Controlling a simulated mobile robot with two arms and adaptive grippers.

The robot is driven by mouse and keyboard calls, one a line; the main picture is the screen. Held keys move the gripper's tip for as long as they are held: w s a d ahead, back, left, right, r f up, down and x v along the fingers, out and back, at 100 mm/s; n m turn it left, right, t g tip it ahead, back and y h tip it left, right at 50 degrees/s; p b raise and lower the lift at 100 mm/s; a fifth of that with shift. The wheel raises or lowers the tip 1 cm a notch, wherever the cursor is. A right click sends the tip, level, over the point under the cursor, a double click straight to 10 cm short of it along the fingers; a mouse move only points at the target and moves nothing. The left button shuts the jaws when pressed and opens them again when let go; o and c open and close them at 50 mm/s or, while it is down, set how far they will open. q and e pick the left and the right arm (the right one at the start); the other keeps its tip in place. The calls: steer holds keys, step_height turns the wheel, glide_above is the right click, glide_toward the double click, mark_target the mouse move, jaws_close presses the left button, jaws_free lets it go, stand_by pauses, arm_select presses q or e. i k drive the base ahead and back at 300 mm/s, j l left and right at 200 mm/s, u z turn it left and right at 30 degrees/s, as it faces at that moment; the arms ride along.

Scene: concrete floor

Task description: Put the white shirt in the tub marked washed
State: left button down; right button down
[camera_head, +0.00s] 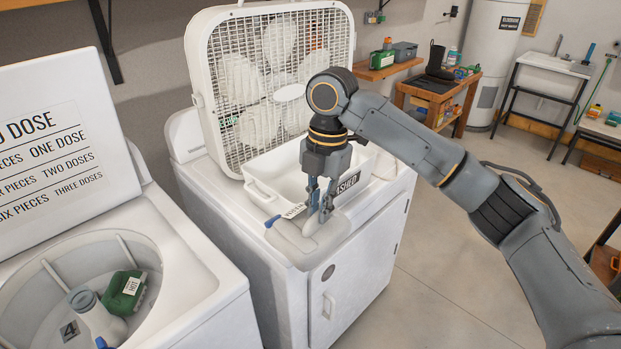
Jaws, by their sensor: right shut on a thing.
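The white tub (262,190) sits on the white machine in the middle, with a dark label (348,183) whose visible letters end in "ASHED". My right gripper (319,212) points down at the tub's front side. It is shut on a pale, flat thing, which looks like the white shirt (312,243), at the front edge of the machine top. A small blue part and a white tag with unclear lettering show beside it. The gripper hides part of the tub's front, and I cannot tell if the shirt touches the machine top. My left gripper is not in view.
A large white box fan (270,75) stands right behind the tub. At left, an open-topped washer (190,275) holds a white jug (100,318) and a green container (124,292). A wooden bench (440,92) and white water heater (497,50) stand farther back. Floor at right is mostly clear.

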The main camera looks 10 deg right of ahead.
mark_target(292, 195)
steer(key=i, duration=0.9)
